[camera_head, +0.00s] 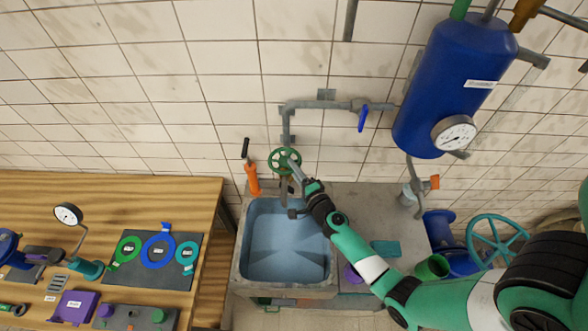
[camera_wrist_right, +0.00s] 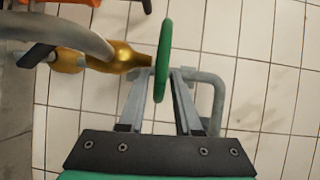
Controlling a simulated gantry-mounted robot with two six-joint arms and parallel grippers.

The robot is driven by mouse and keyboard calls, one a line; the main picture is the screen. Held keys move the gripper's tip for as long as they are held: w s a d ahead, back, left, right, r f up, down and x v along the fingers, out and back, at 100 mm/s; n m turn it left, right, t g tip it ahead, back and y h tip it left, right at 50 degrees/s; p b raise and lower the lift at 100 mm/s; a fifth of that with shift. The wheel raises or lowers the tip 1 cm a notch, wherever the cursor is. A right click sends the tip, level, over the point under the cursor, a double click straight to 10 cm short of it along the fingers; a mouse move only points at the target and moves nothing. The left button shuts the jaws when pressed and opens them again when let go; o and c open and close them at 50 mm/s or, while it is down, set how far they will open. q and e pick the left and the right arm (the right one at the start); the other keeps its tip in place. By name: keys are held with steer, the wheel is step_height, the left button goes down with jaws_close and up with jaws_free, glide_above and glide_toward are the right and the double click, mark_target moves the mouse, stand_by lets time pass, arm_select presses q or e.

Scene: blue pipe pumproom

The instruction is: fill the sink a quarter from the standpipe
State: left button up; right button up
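The sink (camera_head: 240,262) is a grey basin with a bluish inside; I cannot tell a water level in it. Above its back edge is a green handwheel (camera_head: 279,160) on the standpipe. A grey pipe (camera_head: 287,122) rises behind the wheel and runs right to a blue lever (camera_head: 363,117). My right gripper (camera_head: 292,168) is at the handwheel. In the right wrist view the wheel's rim (camera_wrist_right: 163,50) stands edge-on between my two fingertips (camera_wrist_right: 164,76); whether they press on it is unclear. A brass fitting (camera_wrist_right: 125,58) lies left of it. My left gripper is out of view.
An orange-handled tool (camera_head: 252,178) stands behind the sink's left corner. A blue tank (camera_head: 450,80) with a gauge (camera_head: 454,133) hangs at the upper right. A teal handwheel (camera_head: 497,243) is at the right. A wooden bench (camera_head: 170,195) with gauges and rings is at the left.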

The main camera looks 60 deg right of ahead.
jaws_close()
steer(key=shift+w+a, duration=0.1)
steer(key=shift+a, duration=0.05)
steer(key=m+g+h, duration=0.2)
steer(key=w+a+m+g+h, duration=0.1)
steer(key=shift+r+h, duration=0.1)
steer(key=shift+h, duration=0.2)
steer(key=shift+w+a+m+g+h, duration=0.1)
steer(key=shift+a+m+g+h, duration=0.1)
steer(key=shift+m+g+h, duration=0.55)
steer(key=shift+w+a+m+g+h+b, duration=0.1)
steer(key=shift+m+g+h+b, duration=0.1)
steer(key=shift+m+g+b, duration=0.45)
steer(key=shift+w+a+m+g+h+b, duration=0.15)
steer(key=shift+m+g, duration=0.15)
steer(key=shift+g, duration=0.6)
steer(key=shift+s+d, duration=0.1)
steer(key=shift+o, duration=1.6)
jaws_free()
